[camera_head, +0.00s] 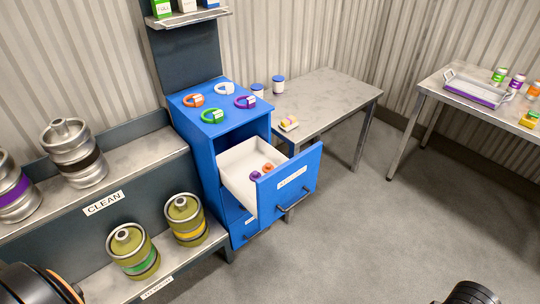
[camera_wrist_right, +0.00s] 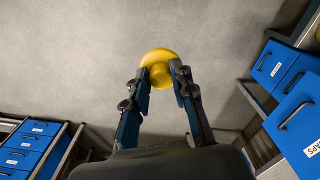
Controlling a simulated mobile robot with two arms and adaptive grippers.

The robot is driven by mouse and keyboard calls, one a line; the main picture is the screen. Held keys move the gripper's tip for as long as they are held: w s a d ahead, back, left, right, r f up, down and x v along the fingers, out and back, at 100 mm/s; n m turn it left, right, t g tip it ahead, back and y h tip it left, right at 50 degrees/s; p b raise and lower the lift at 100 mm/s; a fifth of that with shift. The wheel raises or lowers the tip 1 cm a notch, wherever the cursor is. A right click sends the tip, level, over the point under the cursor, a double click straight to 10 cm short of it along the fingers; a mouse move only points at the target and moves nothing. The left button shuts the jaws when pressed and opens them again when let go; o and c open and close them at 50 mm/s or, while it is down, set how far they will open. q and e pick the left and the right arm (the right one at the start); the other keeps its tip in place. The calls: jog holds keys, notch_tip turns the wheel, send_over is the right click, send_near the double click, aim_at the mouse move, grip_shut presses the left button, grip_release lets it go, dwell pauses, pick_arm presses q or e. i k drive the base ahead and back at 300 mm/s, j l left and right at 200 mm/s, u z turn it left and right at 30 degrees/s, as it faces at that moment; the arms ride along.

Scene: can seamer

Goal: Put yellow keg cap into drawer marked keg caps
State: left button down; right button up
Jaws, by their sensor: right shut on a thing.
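The yellow keg cap (camera_wrist_right: 159,64) is held between the fingertips of my right gripper (camera_wrist_right: 160,76) in the right wrist view, above the grey floor. The open drawer (camera_head: 241,178) of the blue cabinet shows in the head view, with an orange cap (camera_head: 268,168) and a purple cap (camera_head: 256,175) inside. The label on its blue front (camera_head: 290,180) is too small to read there. In the right wrist view a blue front at the right edge (camera_wrist_right: 300,125) has a label ending in "APS". Neither gripper's fingers show in the head view.
Coloured rings (camera_head: 213,115) lie on the cabinet top. Kegs (camera_head: 74,153) stand on the shelves at left. A steel table (camera_head: 335,95) is behind the drawer, and another table (camera_head: 450,85) at right holds a tray (camera_head: 478,90). The floor (camera_head: 365,220) right of the drawer is clear.

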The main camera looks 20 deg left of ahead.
aim_at(241, 184)
jog(key=i+j+z, duration=0.1)
jog(key=i+z, duration=0.25)
jog(key=i, duration=0.8)
jog(key=i+l+u, duration=0.25)
jog(key=i, duration=0.15)
jog(key=i+l+u, duration=0.2)
jog(key=i, duration=0.2)
jog(key=u, duration=0.45)
jog(key=i+u, duration=0.15)
jog(key=u, duration=0.3)
jog(key=i+u, duration=0.1)
jog(key=u, duration=0.35)
jog(key=i+u, duration=0.1)
jog(key=u, duration=0.8)
jog(key=i+l+u, duration=0.1)
jog(key=u, duration=0.4)
jog(key=l+u, duration=0.1)
jog(key=u, duration=0.35)
jog(key=i, duration=0.1)
